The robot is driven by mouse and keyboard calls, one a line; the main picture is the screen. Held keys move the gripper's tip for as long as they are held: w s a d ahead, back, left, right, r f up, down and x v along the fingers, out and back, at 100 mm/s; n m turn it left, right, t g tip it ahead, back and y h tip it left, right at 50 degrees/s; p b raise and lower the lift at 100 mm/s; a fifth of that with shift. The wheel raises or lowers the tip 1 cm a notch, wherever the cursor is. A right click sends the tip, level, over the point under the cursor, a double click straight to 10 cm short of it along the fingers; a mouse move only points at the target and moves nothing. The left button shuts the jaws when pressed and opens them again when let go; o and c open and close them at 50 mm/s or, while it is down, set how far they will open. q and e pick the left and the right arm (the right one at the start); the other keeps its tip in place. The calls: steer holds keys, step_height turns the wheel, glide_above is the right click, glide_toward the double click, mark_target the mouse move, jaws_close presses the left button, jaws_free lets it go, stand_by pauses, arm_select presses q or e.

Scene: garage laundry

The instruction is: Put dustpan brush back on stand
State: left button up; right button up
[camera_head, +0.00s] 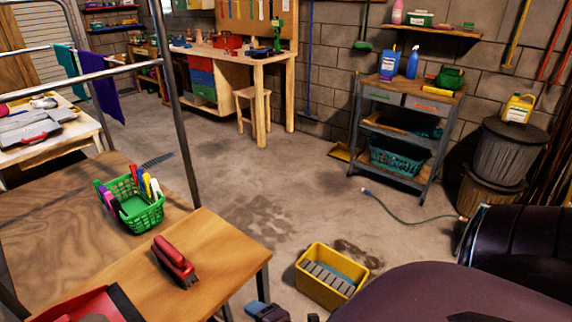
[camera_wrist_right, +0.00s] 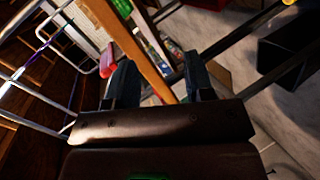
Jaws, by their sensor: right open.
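The red dustpan brush (camera_head: 173,258) lies on the wooden table near its right edge, dark bristles toward the front. A red and black object (camera_head: 97,306), perhaps the dustpan and stand, is cut off at the bottom left of the head view. My right gripper (camera_head: 284,314) is low at the bottom edge, right of the table and apart from the brush. In the right wrist view my right gripper (camera_wrist_right: 160,84) is open, with wooden table edge showing beyond its fingers. A red thing (camera_wrist_right: 108,58), probably the brush, shows beside the left finger. My left gripper is out of view.
A green basket (camera_head: 141,213) of colourful items stands behind the brush on the table. A metal frame post (camera_head: 178,110) rises beyond it. A yellow bin (camera_head: 325,281) stands on the floor right of the table. The middle floor is mostly clear, with a hose (camera_head: 405,214) at right.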

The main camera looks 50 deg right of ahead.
steer(key=s+d+f+m+g, duration=0.2)
steer(key=s+f+m, duration=0.3)
steer(key=m, duration=0.8)
steer(key=shift+s+m, duration=0.3)
steer(key=shift+s, duration=0.8)
steer(key=shift+w+a+f, duration=0.1)
steer(key=shift+w, duration=0.05)
